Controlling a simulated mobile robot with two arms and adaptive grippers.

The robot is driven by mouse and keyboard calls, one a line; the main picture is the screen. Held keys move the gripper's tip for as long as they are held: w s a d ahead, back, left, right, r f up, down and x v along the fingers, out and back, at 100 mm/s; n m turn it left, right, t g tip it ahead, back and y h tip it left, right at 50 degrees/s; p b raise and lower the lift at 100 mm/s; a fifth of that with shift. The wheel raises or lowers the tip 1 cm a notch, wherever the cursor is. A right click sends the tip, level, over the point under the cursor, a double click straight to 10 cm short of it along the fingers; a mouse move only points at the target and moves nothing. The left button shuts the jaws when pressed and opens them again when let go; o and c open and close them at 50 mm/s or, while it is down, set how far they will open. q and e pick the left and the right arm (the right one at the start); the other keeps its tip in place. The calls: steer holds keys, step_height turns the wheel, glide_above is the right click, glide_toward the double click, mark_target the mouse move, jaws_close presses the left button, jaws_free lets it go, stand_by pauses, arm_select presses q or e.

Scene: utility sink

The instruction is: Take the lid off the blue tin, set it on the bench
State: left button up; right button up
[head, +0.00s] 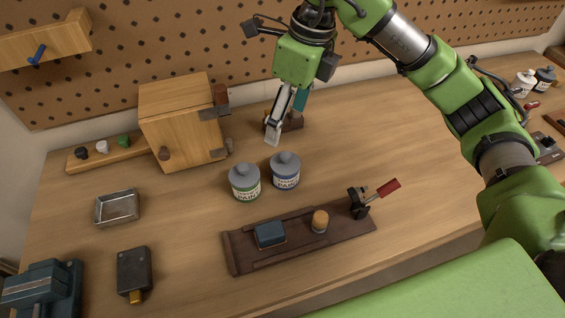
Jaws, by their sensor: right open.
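The blue tin (286,180) is a small grey paint tin with a blue-banded label, standing upright on the wooden bench (400,150). Its grey lid (285,160) with a raised knob sits on top. My right gripper (273,138) hangs above and just behind the tin, apart from it, fingers pointing down. It is open and empty; the fingers overlap from this angle, so the gap hardly shows. My left gripper is not in view.
A similar green-labelled tin (244,184) stands close at the left. A dark fixture board (240,258) with a red-handled clamp (388,188) lies in front. A wooden cabinet (180,120) stands behind left.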

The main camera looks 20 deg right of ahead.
steer(key=d, duration=0.1)
steer(key=p, duration=0.2)
glide_above(287, 155)
steer(key=shift+h, duration=0.3)
steer(key=f, duration=0.8)
steer(key=shift+s+f, duration=0.15)
steer(key=shift+s, duration=0.2)
steer(key=shift+f, duration=0.3)
steer(key=f, duration=0.1)
steer(key=f+p, duration=0.1)
steer(key=f, duration=0.1)
steer(key=shift+w+f+p, duration=0.3)
steer(key=shift+w+f, duration=0.1)
steer(key=shift+f, duration=0.35)
steer(key=c, duration=2)
